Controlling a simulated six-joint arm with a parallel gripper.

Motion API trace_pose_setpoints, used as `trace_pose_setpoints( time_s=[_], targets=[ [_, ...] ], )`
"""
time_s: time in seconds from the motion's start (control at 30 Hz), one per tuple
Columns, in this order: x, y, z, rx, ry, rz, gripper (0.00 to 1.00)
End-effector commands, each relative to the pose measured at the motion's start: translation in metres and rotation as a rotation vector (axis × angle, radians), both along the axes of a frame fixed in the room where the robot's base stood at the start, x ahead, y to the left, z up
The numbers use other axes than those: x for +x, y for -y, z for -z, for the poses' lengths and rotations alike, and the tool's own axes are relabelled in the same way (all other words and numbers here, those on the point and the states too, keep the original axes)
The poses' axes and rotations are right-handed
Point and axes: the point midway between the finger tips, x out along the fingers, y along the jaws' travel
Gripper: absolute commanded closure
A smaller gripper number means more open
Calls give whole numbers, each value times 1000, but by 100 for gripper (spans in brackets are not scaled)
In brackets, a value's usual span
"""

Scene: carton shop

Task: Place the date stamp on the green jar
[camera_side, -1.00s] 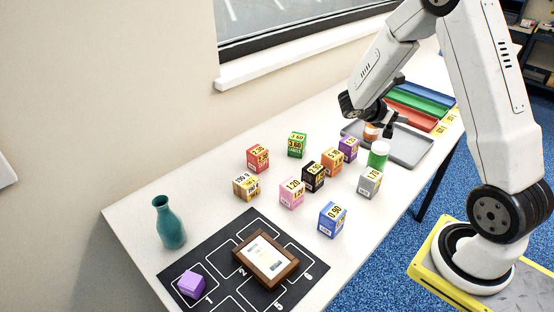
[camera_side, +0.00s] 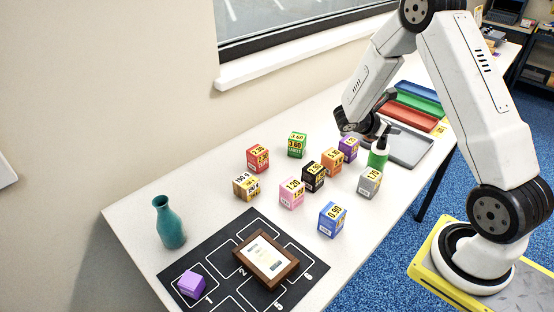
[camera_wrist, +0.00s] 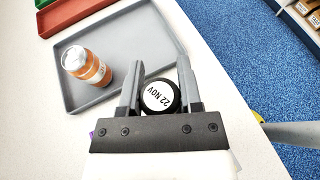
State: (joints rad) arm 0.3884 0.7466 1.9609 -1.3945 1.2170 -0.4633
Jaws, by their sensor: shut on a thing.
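The date stamp (camera_wrist: 160,96) is a round black piece whose white end reads "22 NOV". In the wrist view it sits between the two fingers of my gripper (camera_wrist: 159,72), which are shut on it. In the side view my gripper (camera_side: 380,136) is directly over the green jar (camera_side: 377,160), which stands upright on the white table. I cannot tell whether the stamp touches the jar's top. The jar is hidden in the wrist view.
A grey tray (camera_side: 411,150) lies behind the jar, with an orange-labelled jar (camera_wrist: 87,65) in it. Several price boxes stand close on the left, the grey one (camera_side: 369,182) nearest. Red (camera_side: 410,116) and green trays lie further back.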

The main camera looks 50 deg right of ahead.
Motion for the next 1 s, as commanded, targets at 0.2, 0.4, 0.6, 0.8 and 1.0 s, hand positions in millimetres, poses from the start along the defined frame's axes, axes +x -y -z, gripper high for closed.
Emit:
trace_pose_setpoints(
  time_s=[0.2,0.4,0.6,0.8,1.0],
  targets=[
    [0,0,0,0,0,-1,100],
    [0,0,3,0,-1,0,100],
    [0,0,3,0,0,0,20],
    [0,0,3,0,0,0,20],
    [0,0,-1,-1,1,-1,20]
  ],
)
